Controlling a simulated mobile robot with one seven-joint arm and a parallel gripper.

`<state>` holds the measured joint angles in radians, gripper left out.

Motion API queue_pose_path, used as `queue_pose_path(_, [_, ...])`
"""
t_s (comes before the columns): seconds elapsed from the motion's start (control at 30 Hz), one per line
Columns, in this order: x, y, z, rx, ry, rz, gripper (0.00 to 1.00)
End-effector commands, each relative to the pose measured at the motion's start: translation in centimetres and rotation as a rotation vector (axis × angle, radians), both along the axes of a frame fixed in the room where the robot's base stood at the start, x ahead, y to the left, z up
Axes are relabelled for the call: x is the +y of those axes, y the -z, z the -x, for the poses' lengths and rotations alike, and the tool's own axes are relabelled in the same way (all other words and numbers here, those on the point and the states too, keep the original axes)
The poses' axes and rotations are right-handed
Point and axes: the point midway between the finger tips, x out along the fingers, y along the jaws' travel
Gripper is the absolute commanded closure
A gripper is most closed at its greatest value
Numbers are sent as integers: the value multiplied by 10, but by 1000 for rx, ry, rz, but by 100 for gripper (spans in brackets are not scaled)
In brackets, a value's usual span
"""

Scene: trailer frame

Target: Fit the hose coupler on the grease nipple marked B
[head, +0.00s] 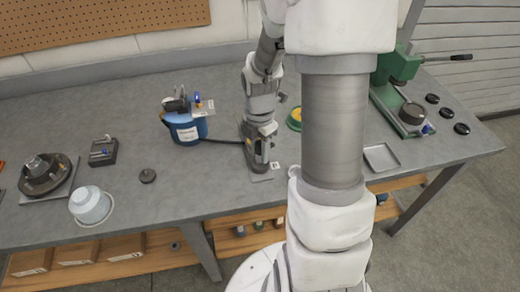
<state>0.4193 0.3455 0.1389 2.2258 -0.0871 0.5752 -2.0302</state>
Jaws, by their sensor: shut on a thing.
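A blue grease pot (188,134) with a pump on top stands left of the middle of the bench. A black hose (222,141) runs from it to the right, to my gripper. My gripper (259,168) points down close above the bench top and is shut on the hose's end; the coupler is mostly hidden by the fingers. A small white tag (276,165) with a dark mark stands just right of the gripper; its letter is too small to read surely. No grease nipple can be made out here, and contact with the coupler cannot be told.
At right are a metal tray (381,158), a green press (397,84) and black caps (447,113). The bench front-centre is mostly clear.

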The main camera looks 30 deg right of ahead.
Motion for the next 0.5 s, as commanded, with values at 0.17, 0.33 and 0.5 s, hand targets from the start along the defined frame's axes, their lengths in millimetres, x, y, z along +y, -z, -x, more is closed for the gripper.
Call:
queue_pose_path(0.17, [0, 0, 0, -1, 0, 0, 100])
queue_pose_path(0.33, [0, 0, 0, -1, 0, 0, 59])
queue_pose_path(0.5, [0, 0, 0, -1, 0, 0, 31])
